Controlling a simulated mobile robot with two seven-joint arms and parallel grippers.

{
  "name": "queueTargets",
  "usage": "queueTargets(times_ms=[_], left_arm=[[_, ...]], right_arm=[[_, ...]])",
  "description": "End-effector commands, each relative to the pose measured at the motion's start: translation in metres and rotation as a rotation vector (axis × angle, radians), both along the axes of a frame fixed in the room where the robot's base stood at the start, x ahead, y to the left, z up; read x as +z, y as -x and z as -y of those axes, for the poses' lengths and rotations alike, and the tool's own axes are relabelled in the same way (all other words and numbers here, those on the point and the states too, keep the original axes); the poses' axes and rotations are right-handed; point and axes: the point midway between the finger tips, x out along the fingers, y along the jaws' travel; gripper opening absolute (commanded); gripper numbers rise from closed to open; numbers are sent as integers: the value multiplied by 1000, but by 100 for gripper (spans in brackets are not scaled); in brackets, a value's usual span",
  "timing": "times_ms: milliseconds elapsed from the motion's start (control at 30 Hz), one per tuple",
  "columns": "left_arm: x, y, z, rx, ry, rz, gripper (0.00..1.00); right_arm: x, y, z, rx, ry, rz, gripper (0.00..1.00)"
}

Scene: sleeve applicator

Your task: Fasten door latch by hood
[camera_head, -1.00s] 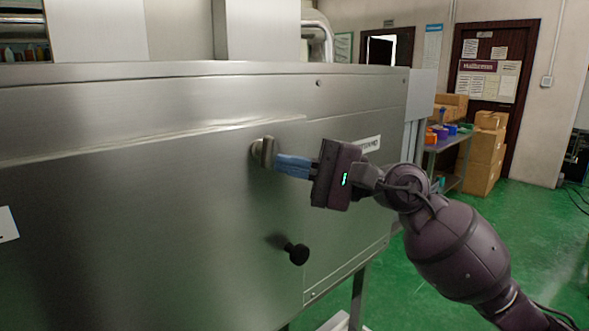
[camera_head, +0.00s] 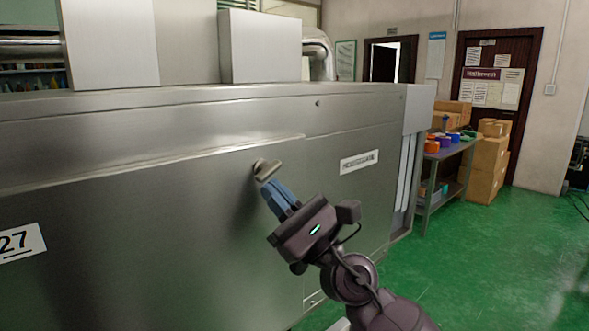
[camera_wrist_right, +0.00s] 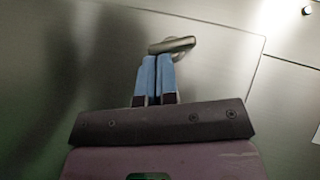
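The door latch (camera_head: 268,170) is a small metal turn handle near the upper right corner of the door panel (camera_head: 150,220) on the steel hood machine. Its handle slants, with the right end higher in the head view. My right gripper (camera_head: 278,195) comes from below right, its two blue fingers close together with only a thin gap. In the right wrist view the latch handle (camera_wrist_right: 172,45) lies across the fingertips (camera_wrist_right: 156,58), at or very near contact; it does not show between them. My left gripper is not in view.
A labelled fixed panel (camera_head: 360,162) lies right of the door seam. A shelf table (camera_head: 445,152) with coloured rolls and cardboard boxes (camera_head: 487,165) stand at the back right. The green floor (camera_head: 480,260) is open at the right.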

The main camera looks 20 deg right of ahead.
Motion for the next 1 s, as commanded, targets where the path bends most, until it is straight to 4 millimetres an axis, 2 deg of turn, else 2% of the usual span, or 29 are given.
queueTargets(times_ms=[100,500,733,1000], left_arm=[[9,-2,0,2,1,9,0],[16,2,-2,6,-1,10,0],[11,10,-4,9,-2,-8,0],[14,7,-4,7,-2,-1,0]], right_arm=[[4,2,-3,1,-100,-33,0],[4,4,-11,0,-328,-118,0],[4,4,-12,0,-380,-137,0],[3,4,-12,0,-389,-142,0]])
